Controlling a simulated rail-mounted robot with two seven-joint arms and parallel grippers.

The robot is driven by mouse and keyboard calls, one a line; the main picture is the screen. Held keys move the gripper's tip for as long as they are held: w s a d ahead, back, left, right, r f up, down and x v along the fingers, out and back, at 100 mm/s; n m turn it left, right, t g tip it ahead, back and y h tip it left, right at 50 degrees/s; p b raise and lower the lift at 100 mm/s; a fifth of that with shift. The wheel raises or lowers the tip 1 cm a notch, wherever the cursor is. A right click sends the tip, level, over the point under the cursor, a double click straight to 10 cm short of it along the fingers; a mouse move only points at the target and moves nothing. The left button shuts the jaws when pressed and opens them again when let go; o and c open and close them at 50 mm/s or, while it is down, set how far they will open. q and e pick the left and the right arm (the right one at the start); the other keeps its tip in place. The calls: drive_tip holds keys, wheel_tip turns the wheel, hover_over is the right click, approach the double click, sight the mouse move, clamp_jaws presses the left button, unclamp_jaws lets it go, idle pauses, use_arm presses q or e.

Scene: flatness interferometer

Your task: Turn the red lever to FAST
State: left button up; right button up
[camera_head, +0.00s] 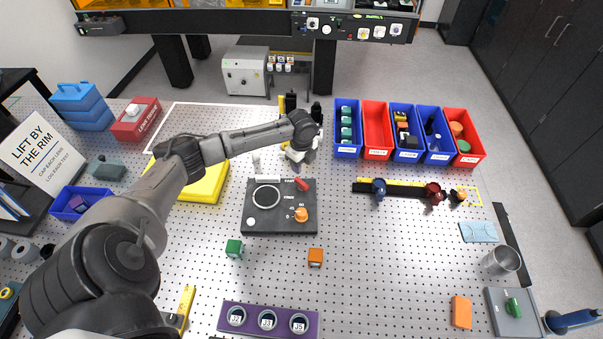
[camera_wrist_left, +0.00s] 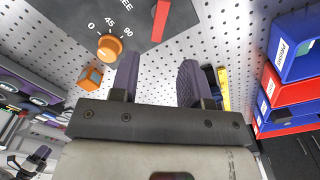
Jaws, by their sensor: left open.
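The red lever (camera_head: 302,184) sits on the upper right of a dark control panel (camera_head: 256,219), near two small white labels. It also shows at the top of the left wrist view (camera_wrist_left: 160,20), upright in the picture. The panel also has a round ring and an orange dial (camera_head: 301,215), which shows in the left wrist view (camera_wrist_left: 109,48) with the marks 0, 45 and 90. My left gripper (camera_wrist_left: 158,78) is open and empty, with its purple fingers apart. In the head view it is just above the lever, not touching it, and its fingertips are hard to make out.
Blue and red bins (camera_head: 375,130) stand behind and to the right. A yellow block (camera_head: 205,184) lies left of the panel. A green cube (camera_head: 234,248) and an orange cube (camera_head: 315,257) lie in front of it. A purple tray (camera_head: 267,321) is at the front.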

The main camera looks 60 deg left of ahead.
use_arm(q)
drive_tip(key=shift+r, duration=2)
